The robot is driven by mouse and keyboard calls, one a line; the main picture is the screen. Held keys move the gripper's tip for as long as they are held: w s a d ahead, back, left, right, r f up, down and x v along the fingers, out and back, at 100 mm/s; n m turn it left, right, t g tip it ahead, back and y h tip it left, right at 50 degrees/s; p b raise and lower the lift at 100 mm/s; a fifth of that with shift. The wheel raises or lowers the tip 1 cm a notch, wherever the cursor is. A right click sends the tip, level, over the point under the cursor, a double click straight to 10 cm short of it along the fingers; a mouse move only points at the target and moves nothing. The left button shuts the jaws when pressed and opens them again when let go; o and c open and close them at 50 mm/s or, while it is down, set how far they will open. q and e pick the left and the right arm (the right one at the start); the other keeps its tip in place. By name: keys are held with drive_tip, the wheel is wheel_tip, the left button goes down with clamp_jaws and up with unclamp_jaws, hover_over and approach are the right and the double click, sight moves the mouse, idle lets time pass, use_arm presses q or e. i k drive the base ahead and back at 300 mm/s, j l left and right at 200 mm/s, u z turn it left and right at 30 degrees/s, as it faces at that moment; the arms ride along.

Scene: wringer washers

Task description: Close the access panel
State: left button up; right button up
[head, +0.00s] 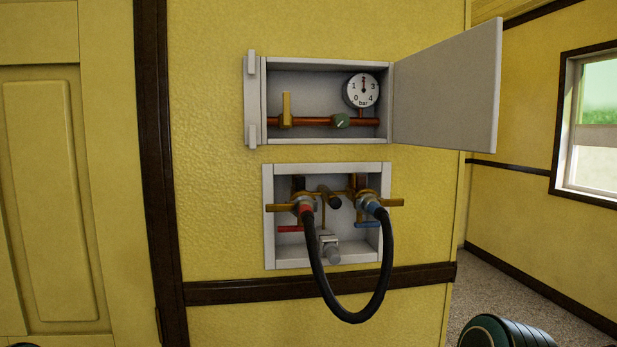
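The access panel (450,88) is a flat light-grey door on the right side of the upper wall box (254,100). It stands wide open, swung out to the right, and the inside of the box is uncovered. Inside are a round pressure gauge (362,90), a copper pipe (312,121), a yellow lever (286,109) and a green knob (340,121). Two small light tabs stand on the box's left edge. Neither gripper shows in the head view, so nothing is seen touching the panel.
Below is a second open box (268,240) with taps and a black looped hose (347,316) hanging out in front. A yellow panelled door (62,190) is at left. A window (597,130) is at right. The space before the access panel looks clear.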

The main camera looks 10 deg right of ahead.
sight(446, 94)
drive_tip(key=i+l+u, duration=0.2)
drive_tip(key=l, duration=0.5)
drive_tip(key=i+l+u, duration=0.2)
drive_tip(key=l, duration=0.55)
drive_tip(key=l+u, duration=0.15)
drive_tip(key=l, duration=0.55)
drive_tip(key=k+l+u, duration=0.1)
drive_tip(key=k+l, duration=0.15)
drive_tip(key=k, duration=0.1)
